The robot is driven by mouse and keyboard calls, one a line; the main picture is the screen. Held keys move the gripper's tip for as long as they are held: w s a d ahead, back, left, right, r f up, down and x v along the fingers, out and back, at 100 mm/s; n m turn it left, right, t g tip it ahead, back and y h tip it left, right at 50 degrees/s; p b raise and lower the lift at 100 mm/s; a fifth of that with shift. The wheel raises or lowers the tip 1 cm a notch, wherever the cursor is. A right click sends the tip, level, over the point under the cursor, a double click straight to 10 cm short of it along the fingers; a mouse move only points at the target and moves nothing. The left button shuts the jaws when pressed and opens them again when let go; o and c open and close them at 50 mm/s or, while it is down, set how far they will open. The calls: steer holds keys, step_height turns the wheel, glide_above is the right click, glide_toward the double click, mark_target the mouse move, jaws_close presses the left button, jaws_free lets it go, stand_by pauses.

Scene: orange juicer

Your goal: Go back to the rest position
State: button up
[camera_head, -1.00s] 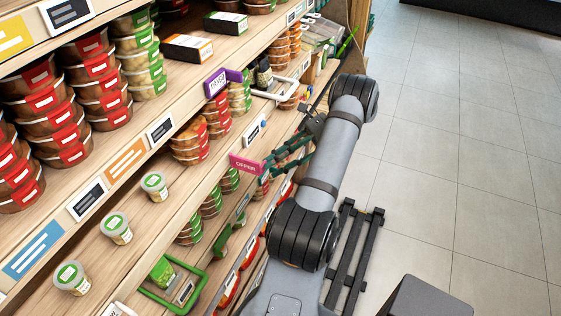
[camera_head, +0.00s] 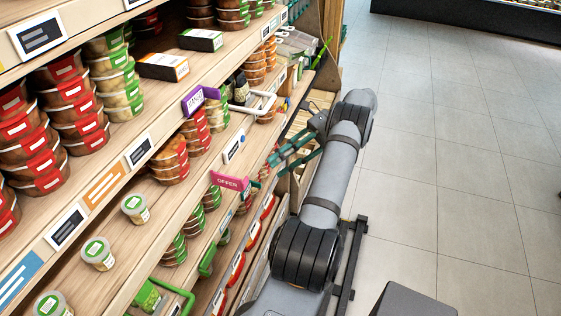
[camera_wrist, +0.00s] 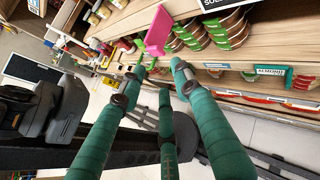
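My gripper (camera_head: 288,157) has teal fingers and is held out beside the front of the shelves, at the upper end of my grey arm. In the wrist view its fingers (camera_wrist: 153,78) stand apart with nothing between them, so it is open and empty. A pink "OFFER" sign (camera_head: 229,181) sticks out from a shelf edge just left of the fingertips. It also shows in the wrist view (camera_wrist: 158,32), just beyond the fingers. I cannot tell the exact gap between the fingers and the sign.
Wooden shelves on the left hold stacked bowls (camera_head: 67,95), small green-lidded cups (camera_head: 98,253) and boxes (camera_head: 164,67). A purple sign (camera_head: 196,100) and a white-framed holder (camera_head: 262,101) jut out. The tiled floor (camera_head: 450,150) on the right is clear.

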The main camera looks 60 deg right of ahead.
steer(key=shift+w+a, duration=0.1)
steer(key=w+r+x, duration=0.1)
steer(key=x, duration=0.7)
steer(key=shift+w+d, duration=0.25)
steer(key=shift+d, duration=0.05)
stand_by(0.3)
